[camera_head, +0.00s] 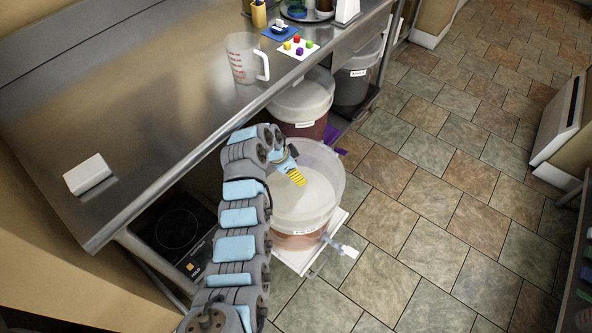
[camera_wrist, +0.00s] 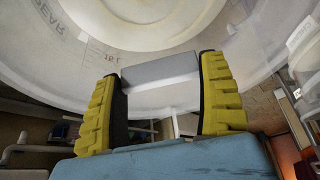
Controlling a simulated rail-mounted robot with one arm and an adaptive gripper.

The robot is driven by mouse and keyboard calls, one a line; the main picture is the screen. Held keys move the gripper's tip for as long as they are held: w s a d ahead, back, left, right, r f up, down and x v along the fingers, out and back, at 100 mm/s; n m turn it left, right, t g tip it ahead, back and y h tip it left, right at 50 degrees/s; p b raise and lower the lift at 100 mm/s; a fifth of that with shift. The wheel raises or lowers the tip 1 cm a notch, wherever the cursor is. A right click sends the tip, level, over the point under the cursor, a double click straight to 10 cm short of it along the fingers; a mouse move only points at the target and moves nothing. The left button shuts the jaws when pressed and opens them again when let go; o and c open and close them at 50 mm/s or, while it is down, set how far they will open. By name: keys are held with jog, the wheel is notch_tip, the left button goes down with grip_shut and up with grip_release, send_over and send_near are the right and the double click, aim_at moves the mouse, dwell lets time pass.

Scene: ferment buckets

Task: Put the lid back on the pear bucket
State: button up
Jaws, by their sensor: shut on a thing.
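The pear bucket (camera_head: 298,235) is the nearest bucket, a translucent tub with a pinkish content, beside the counter's front edge. A pale translucent round lid (camera_head: 318,185) shows over its top; I cannot tell whether it rests on the rim or hangs above it. My gripper (camera_head: 297,178) reaches over this lid from the left. In the wrist view, its yellow-padded fingers are shut on a grey-white block (camera_wrist: 160,70), which appears to be the lid's handle. Behind it are pale curved surfaces with PEAR lettering. The far side of the bucket rim is unclear.
A second bucket (camera_head: 302,100) with a reddish content and a dark bucket (camera_head: 357,75) stand farther back. A measuring jug (camera_head: 243,58) and a white block (camera_head: 88,174) are on the steel counter (camera_head: 150,100). A pale tap (camera_head: 341,246) juts out right. Tiled floor is clear rightward.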

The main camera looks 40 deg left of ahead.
jog(key=shift+b, duration=0.3)
dwell(0.5)
jog(key=o, duration=1.2)
jog(key=shift+r, duration=0.15)
jog(key=shift+r+p, duration=0.8)
jog(key=shift+r, duration=2.6)
grip_shut()
